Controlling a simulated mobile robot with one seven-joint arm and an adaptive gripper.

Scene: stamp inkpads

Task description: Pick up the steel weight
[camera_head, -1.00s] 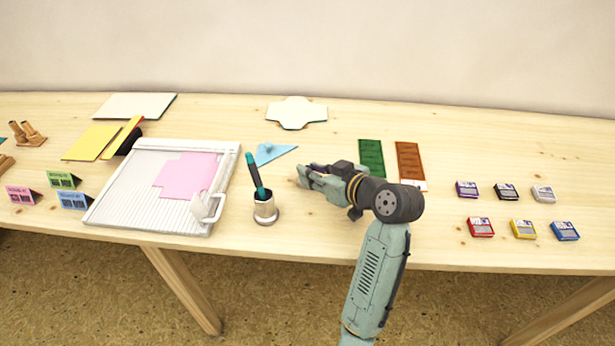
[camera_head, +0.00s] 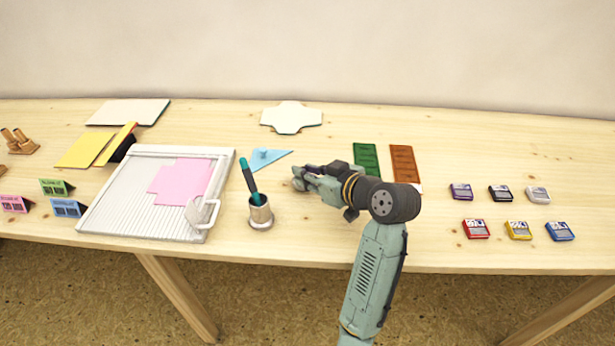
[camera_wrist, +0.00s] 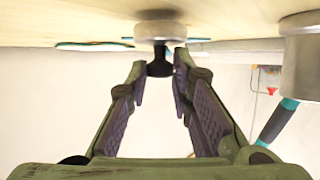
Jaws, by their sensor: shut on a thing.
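The steel weight (camera_wrist: 160,31) is a short grey disc with a black knob, seen upside down in the wrist view at the top middle. My gripper (camera_wrist: 160,72) has its two purple-padded fingers on either side of the knob and is shut on it. The disc is at or very near the wooden tabletop; I cannot tell whether it touches. In the head view my gripper (camera_head: 303,178) reaches left, low over the table, and mostly hides the weight, with a bit of grey showing at its tips.
The paper trimmer (camera_head: 120,205) is farther left. Green (camera_head: 365,158) and brown (camera_head: 404,165) strips lie behind my arm. Several inkpads (camera_head: 476,229) are at right.

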